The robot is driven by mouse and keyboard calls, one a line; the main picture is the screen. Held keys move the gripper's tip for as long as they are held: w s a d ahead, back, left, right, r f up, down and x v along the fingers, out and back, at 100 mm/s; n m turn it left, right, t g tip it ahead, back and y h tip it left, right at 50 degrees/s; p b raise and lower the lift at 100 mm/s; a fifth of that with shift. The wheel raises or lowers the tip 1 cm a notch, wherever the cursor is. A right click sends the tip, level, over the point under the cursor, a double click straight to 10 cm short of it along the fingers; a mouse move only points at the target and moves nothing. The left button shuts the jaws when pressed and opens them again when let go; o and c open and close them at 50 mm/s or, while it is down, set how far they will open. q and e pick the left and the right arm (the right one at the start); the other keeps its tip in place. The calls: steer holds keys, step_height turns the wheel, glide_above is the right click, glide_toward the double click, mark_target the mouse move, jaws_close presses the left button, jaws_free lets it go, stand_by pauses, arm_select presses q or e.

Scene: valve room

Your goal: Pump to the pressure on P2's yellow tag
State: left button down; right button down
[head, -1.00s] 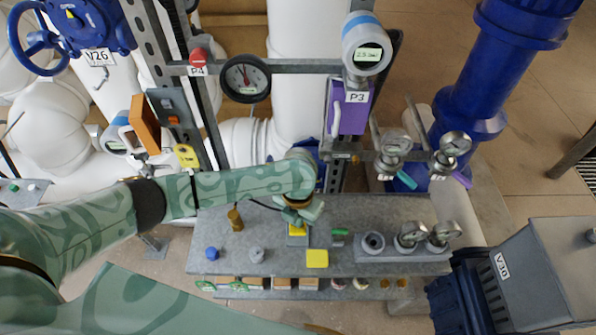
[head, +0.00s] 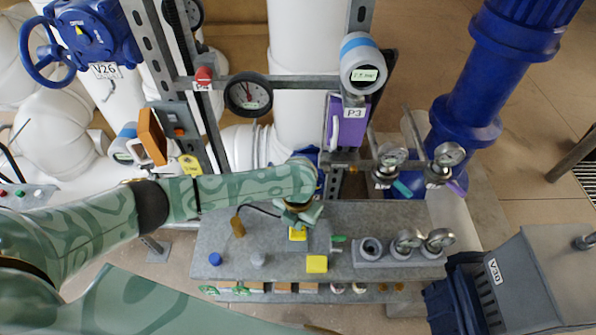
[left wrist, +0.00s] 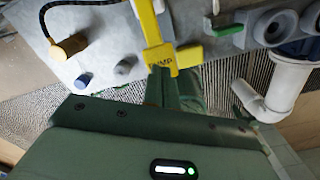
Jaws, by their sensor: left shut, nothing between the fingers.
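A yellow pump lever (left wrist: 150,25) with a plate lettered like "PUMP" shows in the left wrist view. In the head view, a yellow pump part (head: 298,233) sits on the grey bench just below my left gripper (head: 302,216). The gripper is shut and empty, its tips (left wrist: 163,76) at the lettered plate; I cannot tell whether they touch it. A yellow tag (head: 190,165) hangs below an orange box at the left; its writing is too small to read. P3's round display (head: 364,77) is lit, its figures unclear. A black dial (head: 249,95) hangs beside P4. My right gripper is out of view.
Valve V26 (head: 90,35) stands upper left, V30 (head: 520,275) lower right. Blue pipe (head: 470,110) rises at right.

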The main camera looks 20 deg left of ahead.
arm_select(q)
steer(key=shift+f, duration=0.2)
steer(key=shift+f+b, duration=2.15)
steer(key=shift+f, duration=0.3)
step_height(320, 180, up, 6)
steer(key=p, duration=0.5)
steer(key=shift+f+p, duration=0.25)
steer(key=shift+p, duration=0.15)
steer(key=shift+f, duration=0.25)
steer(key=shift+f+b, duration=2.3)
steer(key=shift+f, duration=0.25)
step_height(320, 180, up, 5)
steer(key=p, duration=0.5)
steer(key=shift+r, duration=0.15)
